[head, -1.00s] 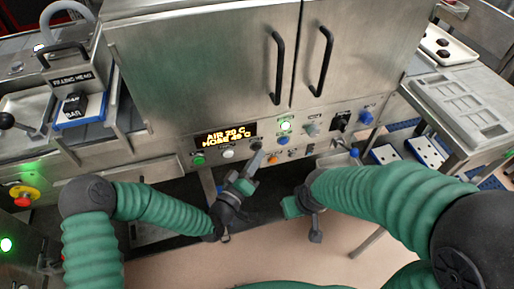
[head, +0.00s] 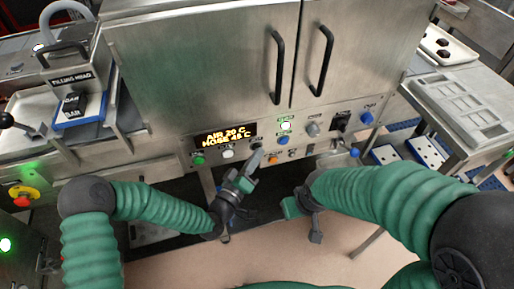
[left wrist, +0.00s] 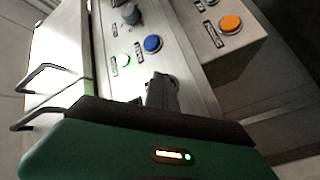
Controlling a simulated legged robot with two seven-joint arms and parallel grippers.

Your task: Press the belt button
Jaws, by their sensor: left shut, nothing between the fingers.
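The steel control panel (head: 240,158) below the cabinet doors carries small buttons, and their labels are too small for me to read, so I cannot tell which is the belt button. My left gripper (head: 257,156) is shut and empty, its tips just in front of the panel near a black knob (head: 256,143), left of an orange button (head: 273,159) and a blue button (head: 282,140). In the left wrist view its fingers (left wrist: 160,92) point toward the blue button (left wrist: 152,44). The orange button (left wrist: 231,23) is at the right there. My right gripper (head: 300,207) hangs low, its jaws unclear.
A lit display (head: 226,135) sits above a green button (head: 198,160) and a white button (head: 228,154). A lit green button (head: 286,126) and grey knob (head: 313,129) are above right. Door handles (head: 277,70) jut out above. A tray (head: 460,105) stands right.

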